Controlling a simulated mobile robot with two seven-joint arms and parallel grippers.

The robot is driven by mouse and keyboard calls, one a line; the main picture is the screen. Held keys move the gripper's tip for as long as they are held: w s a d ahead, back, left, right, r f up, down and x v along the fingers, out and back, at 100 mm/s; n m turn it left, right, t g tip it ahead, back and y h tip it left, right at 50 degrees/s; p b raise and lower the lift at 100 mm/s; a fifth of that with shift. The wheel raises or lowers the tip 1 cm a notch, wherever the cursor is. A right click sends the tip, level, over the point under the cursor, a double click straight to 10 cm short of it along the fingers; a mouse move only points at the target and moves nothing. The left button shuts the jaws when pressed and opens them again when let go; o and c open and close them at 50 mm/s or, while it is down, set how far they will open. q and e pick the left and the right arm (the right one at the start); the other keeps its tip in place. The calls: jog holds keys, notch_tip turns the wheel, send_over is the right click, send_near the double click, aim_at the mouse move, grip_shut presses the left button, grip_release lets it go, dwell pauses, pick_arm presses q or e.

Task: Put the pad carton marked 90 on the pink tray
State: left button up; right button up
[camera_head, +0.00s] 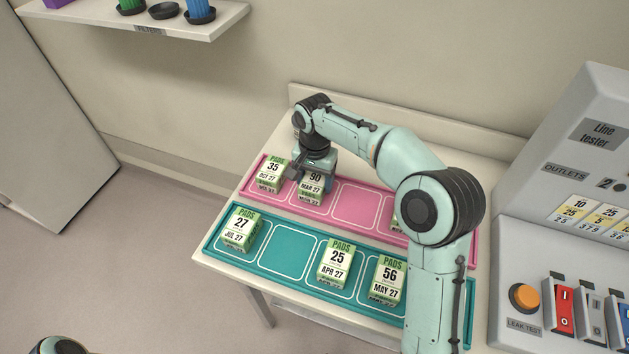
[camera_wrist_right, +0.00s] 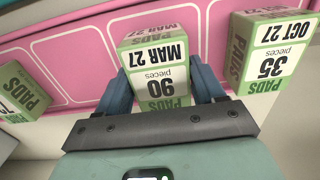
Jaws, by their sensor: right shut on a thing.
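The pad carton marked 90 (camera_head: 312,186) is green and white and reads MAR 27. It is at the second space from the left of the pink tray (camera_head: 355,206). My right gripper (camera_head: 312,172) is shut on this carton from above; in the right wrist view the fingers (camera_wrist_right: 160,92) hold its two sides and the carton (camera_wrist_right: 158,52) is upside down in the picture. I cannot tell whether its base touches the tray. A lower part of my left arm shows at the bottom left edge, but the left gripper is out of view.
The carton marked 35 (camera_head: 271,173) stands left of it on the pink tray. A carton is partly hidden behind my right arm. The teal tray (camera_head: 283,257) in front holds cartons 27 (camera_head: 240,229), 25 (camera_head: 336,263) and 56 (camera_head: 386,281). The line tester (camera_head: 570,200) stands at right.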

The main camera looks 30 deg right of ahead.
aim_at(315, 179)
jog(key=shift+f, duration=0.2)
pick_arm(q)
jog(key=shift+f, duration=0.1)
pick_arm(e)
jog(key=shift+f, duration=0.1)
jog(key=shift+f, duration=0.15)
jog(key=o, duration=1.2)
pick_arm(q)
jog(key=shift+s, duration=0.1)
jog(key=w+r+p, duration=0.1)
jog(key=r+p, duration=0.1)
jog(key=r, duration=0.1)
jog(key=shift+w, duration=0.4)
pick_arm(e)
notch_tip(315, 179, up, 12)
jog(key=shift+r, duration=0.25)
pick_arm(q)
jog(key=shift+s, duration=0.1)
pick_arm(e)
jog(key=shift+f, duration=0.1)
